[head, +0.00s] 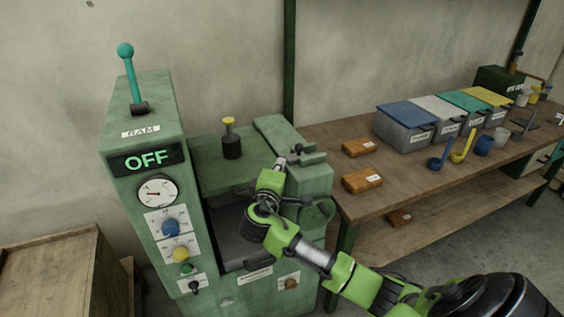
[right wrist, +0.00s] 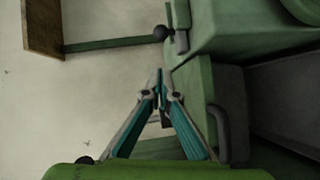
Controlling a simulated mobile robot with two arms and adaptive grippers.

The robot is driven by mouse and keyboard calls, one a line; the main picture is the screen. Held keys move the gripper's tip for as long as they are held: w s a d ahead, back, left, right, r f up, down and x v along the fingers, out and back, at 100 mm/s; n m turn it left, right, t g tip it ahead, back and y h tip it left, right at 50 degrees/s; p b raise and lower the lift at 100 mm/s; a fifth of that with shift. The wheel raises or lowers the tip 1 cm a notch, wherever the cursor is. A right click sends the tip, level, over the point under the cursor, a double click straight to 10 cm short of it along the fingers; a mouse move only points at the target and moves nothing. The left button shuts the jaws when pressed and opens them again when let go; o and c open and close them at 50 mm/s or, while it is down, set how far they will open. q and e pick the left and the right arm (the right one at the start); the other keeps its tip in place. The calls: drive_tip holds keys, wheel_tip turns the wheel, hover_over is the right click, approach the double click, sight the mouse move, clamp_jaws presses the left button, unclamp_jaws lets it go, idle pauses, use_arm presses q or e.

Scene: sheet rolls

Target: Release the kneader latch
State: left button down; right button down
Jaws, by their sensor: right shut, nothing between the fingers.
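The green kneader (head: 310,180) stands right of the control column in the head view. A dark latch with a round black knob (head: 299,149) sits on its upper right part. A black knob with a grey plate, apparently the same latch, shows in the right wrist view (right wrist: 161,33). My right gripper (head: 280,162) is shut and empty, its tips just left of the latch in the head view. In the right wrist view the tips (right wrist: 161,72) meet below the knob, and I see no contact. My arm hides part of the kneader's front. My left gripper is not in view.
The control column (head: 140,135) carries a teal lever (head: 128,75) and a display reading OFF. A yellow-topped black knob (head: 231,140) stands on the kneader's back. The workbench (head: 405,185) at right holds brown blocks (head: 362,181), lidded bins (head: 403,132) and ladles.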

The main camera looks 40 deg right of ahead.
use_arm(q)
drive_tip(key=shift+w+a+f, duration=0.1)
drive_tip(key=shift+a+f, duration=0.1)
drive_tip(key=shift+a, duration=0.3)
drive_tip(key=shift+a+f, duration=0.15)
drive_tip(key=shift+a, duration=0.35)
use_arm(e)
drive_tip(key=v, duration=0.3)
drive_tip(key=shift+a, duration=0.1)
drive_tip(key=shift+r, duration=0.1)
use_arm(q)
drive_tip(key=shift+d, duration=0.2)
